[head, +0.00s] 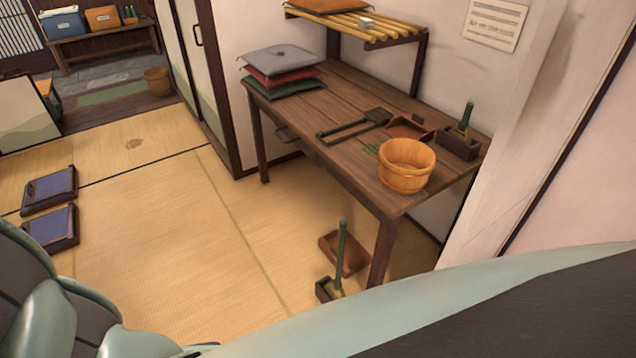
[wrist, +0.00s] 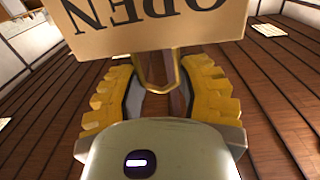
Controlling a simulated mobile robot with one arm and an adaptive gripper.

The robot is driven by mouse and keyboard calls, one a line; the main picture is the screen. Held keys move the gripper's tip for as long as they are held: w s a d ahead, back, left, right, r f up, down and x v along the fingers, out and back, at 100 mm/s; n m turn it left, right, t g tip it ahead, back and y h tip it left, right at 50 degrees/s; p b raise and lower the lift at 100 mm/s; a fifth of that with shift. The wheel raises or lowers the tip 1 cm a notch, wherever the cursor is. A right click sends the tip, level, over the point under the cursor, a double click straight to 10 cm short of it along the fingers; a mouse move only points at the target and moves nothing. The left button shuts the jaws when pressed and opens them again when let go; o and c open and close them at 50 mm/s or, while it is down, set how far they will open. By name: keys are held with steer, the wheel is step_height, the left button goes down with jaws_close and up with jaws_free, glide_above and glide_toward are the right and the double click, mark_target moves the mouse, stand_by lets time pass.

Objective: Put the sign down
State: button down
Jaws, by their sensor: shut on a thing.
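My gripper (wrist: 157,95) shows in the wrist view, its yellow padded fingers closed around the narrow post of a sign. The sign (wrist: 150,27) is a tan board with the dark word "OPEN", upside down in this view. The board fills the top of the wrist view, beyond the fingertips, and its upper part is cut off. A yellowish loop-shaped piece hangs from the board between the fingers. The sign and gripper do not show in the head view. What lies under the sign cannot be told.
A wooden table (head: 335,100) holds a wooden bucket (head: 405,170), stacked cushions (head: 282,68), a dustpan (head: 408,126) and a brush in a holder (head: 460,140). Another brush holder (head: 331,290) stands beneath it. The tatami floor (head: 160,240) is mostly clear. Dark planks (wrist: 280,110) fill the wrist view's background.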

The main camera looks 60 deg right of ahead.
steer(key=w+a+f+b, duration=0.1)
steer(key=w+a+b, duration=0.1)
steer(key=w+a+f+b, duration=0.2)
steer(key=w, duration=0.1)
steer(key=w+a+f+b, duration=0.1)
steer(key=w+a+b, duration=0.1)
steer(key=w+a, duration=0.1)
steer(key=shift+f+b, duration=0.35)
steer(key=shift+f, duration=0.2)
steer(key=c, duration=0.5)
jaws_free()
steer(key=shift+c, duration=0.2)
steer(key=shift+r, duration=0.1)
